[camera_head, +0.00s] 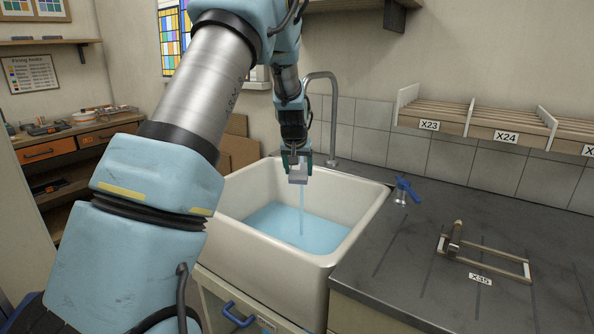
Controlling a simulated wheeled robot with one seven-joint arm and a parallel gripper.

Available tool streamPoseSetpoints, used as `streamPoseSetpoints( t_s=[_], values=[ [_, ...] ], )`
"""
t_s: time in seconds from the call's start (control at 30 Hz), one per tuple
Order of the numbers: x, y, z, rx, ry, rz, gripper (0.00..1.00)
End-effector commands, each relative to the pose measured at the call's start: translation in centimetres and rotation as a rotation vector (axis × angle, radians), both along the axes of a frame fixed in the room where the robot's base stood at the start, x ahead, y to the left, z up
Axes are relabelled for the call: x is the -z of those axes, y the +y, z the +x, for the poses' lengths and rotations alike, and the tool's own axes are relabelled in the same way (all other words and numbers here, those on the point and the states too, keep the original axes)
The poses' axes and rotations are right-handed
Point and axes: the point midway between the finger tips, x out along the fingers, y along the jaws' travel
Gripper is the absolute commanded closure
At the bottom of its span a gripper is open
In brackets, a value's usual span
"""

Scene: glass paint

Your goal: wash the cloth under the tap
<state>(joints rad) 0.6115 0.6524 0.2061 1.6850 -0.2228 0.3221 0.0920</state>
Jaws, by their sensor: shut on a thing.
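My gripper (297,159) hangs over the sink, pointing down, shut on a small whitish-grey piece that looks like the cloth (298,177). Much of the cloth is hidden by the fingers, so its shape is unclear. The tap (335,112) is a tall grey gooseneck behind the sink, and its spout end is hidden behind my arm. A thin blue stream of water (301,213) falls from just below the cloth into the sink. The white sink (262,249) holds blue water (283,229). A blue lever handle (405,189) stands on the counter right of the sink.
The dark counter (400,270) at right holds a wooden frame-like rack (497,261) near the label X35. Slatted wooden shelves (497,112) labelled X23 and X24 hang on the wall above. A workbench with tools (70,128) stands at left.

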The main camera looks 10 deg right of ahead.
Motion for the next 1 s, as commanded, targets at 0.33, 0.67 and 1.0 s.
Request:
streamPoseSetpoints(
  t_s=[0.33, 0.67, 1.0],
  values=[
    [0.6, -1.1, 2.9, 0.000, 0.000, 0.000, 0.89],
    [0.9, -1.6, 4.2, 0.000, 0.000, 0.000, 0.89],
    [0.9, -1.6, 4.2, 0.000, 0.000, 0.000, 0.89]
  ],
)
